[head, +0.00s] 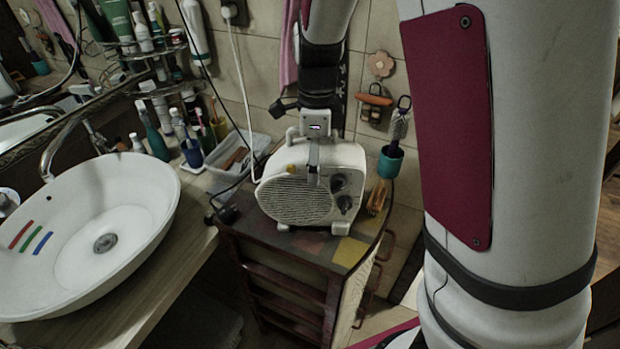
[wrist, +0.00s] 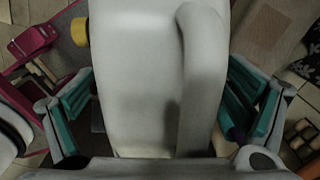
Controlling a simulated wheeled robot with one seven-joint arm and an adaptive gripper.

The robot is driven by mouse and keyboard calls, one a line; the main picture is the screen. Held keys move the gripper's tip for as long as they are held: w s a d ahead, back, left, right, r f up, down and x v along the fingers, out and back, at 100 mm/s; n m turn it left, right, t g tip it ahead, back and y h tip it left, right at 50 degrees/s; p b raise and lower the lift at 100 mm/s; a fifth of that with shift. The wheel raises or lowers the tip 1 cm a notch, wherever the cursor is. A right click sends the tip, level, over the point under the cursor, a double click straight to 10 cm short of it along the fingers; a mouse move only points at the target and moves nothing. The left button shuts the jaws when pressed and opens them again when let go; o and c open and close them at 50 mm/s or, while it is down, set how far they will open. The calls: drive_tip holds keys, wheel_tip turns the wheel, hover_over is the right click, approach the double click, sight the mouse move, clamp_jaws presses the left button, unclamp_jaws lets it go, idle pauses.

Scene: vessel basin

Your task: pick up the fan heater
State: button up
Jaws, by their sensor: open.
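The fan heater (head: 298,197) is a white rounded box with a round front grille and two dark knobs. It stands upright on top of a small dark wooden cabinet (head: 345,252). In the wrist view its white top and handle (wrist: 200,75) fill the middle, with a yellow knob at the upper left. My gripper (wrist: 163,112) is open, with one teal-padded finger on each side of the heater. In the head view my gripper comes down over the heater from behind and above, and its fingers are mostly hidden. I cannot tell whether they touch the heater.
A white basin (head: 150,215) sits on the counter at the left. A clear tray (head: 232,158), bottles and cups stand behind it. An orange brush (head: 377,197) lies beside the heater.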

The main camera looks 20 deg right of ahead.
drive_tip(key=shift+c, duration=0.6)
drive_tip(key=c, duration=1.9)
drive_tip(key=shift+r, duration=0.1)
